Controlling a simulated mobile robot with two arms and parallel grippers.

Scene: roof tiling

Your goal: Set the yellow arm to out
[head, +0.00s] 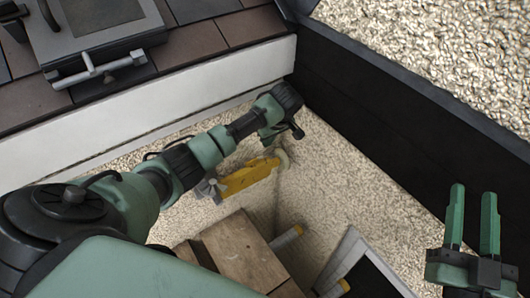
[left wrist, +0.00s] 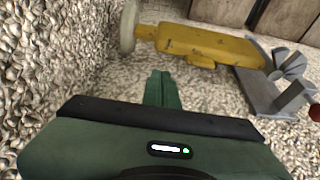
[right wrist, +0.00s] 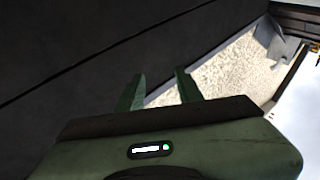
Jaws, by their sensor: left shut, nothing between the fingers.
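The yellow arm (head: 248,177) is on the pebbled wall in the middle of the head view. A pale round end (head: 282,158) is on its right and a grey bracket (head: 208,188) on its left. In the left wrist view the yellow arm (left wrist: 205,45) lies across the top, beyond my fingers. My left gripper (head: 297,132) is shut and empty, just above the pale end in the head view. Its closed fingers (left wrist: 160,88) look apart from the yellow arm. My right gripper (head: 472,222) is open and empty at the right, far from the yellow arm.
A dark board (head: 400,105) runs diagonally at the right. A white board (head: 160,105) and dark roof tiles (head: 205,42) with a grey hatch (head: 98,18) lie at upper left. A brown wooden box (head: 240,252) and a dark pale-edged panel (head: 362,272) are below the yellow arm.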

